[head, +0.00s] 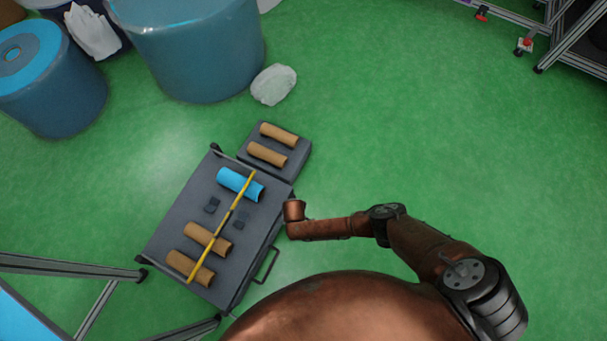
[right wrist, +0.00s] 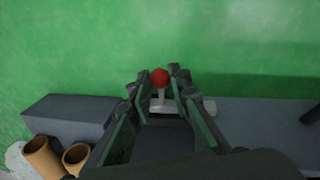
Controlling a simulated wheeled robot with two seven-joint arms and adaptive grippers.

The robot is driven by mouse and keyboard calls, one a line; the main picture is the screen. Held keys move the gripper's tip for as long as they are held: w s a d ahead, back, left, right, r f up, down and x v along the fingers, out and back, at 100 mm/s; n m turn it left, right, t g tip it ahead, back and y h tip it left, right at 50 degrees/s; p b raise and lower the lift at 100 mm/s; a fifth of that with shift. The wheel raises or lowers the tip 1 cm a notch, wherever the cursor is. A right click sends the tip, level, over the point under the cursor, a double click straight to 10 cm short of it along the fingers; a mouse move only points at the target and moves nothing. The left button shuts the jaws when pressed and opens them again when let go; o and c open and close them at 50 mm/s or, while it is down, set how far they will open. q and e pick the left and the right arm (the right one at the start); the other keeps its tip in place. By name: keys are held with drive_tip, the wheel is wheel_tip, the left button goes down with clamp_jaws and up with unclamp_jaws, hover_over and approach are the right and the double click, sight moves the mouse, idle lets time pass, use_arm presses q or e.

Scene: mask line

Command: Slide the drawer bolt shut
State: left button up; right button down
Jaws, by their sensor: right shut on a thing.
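The drawer bolt (right wrist: 160,93) shows in the right wrist view as a pale stem with a red knob (right wrist: 160,77) on its end. My right gripper (right wrist: 159,82) is shut on the bolt's stem, one finger on each side. In the head view my right wrist is at the right edge of the grey cabinet (head: 175,215); it hides the gripper and the bolt there. A drawer handle (head: 268,265) sticks out from the cabinet's side nearby. My left gripper is not in view.
Two brown tubes, a blue tube (head: 238,183) and a yellow bar (head: 222,225) lie on the cabinet top. A smaller grey block (head: 300,151) with two brown tubes adjoins it. Blue bins (head: 190,60) stand at the back. Green floor at right is clear.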

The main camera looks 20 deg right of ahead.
drive_tip(key=shift+s+a, duration=0.2)
drive_tip(key=shift+a, duration=0.15)
drive_tip(key=c, duration=1.8)
unclamp_jaws()
drive_tip(key=shift+d, duration=0.1)
drive_tip(key=shift+r, duration=0.2)
wheel_tip(320, 180, up, 11)
drive_tip(key=s+a, duration=0.1)
drive_tip(key=shift+s+a+r, duration=0.2)
drive_tip(key=shift+s+a, duration=0.05)
drive_tip(key=shift+s, duration=0.05)
